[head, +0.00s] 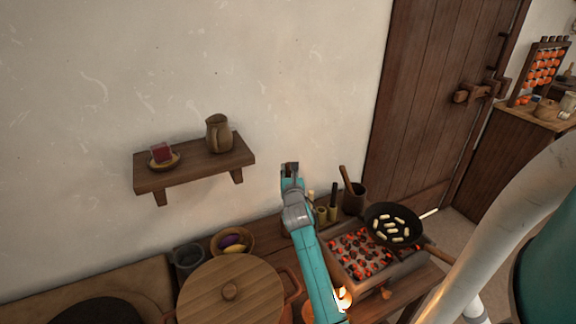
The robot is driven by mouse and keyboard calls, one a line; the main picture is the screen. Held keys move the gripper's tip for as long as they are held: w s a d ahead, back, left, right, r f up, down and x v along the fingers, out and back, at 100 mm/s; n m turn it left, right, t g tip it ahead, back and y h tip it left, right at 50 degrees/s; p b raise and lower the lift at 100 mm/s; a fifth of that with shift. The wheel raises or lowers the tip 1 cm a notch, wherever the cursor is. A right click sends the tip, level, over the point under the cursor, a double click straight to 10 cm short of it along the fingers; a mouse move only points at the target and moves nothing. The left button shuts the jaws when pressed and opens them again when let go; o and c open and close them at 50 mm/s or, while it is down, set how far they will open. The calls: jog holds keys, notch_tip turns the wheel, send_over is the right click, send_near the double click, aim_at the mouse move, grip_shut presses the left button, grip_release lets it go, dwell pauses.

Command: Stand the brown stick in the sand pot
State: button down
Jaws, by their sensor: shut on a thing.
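My gripper (290,169) is in the head view at the middle, raised in front of the wall and right of the shelf. It is shut on a small dark brown piece, which I take to be the brown stick; the piece is mostly hidden by the fingers, and its length and tilt cannot be told. I cannot make out sand in any pot. A small dark grey pot (188,259) stands on the counter at the left, its inside dark. My arm hides part of the counter below the gripper.
A wall shelf (195,163) holds a jug (219,134) and a red block on a dish. On the counter are a lidded pot (231,295), a bowl (233,242), small upright containers (321,214), a dark crock (355,199), glowing coals (361,252), a pan (394,223) and a flame (343,297).

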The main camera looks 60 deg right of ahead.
jog(key=shift+f, duration=5.5)
jog(key=c, duration=1)
grip_release()
jog(key=shift+s+a, duration=0.15)
jog(key=shift+a, duration=0.05)
jog(key=v, duration=1.1)
jog(key=shift+s+a, duration=0.25)
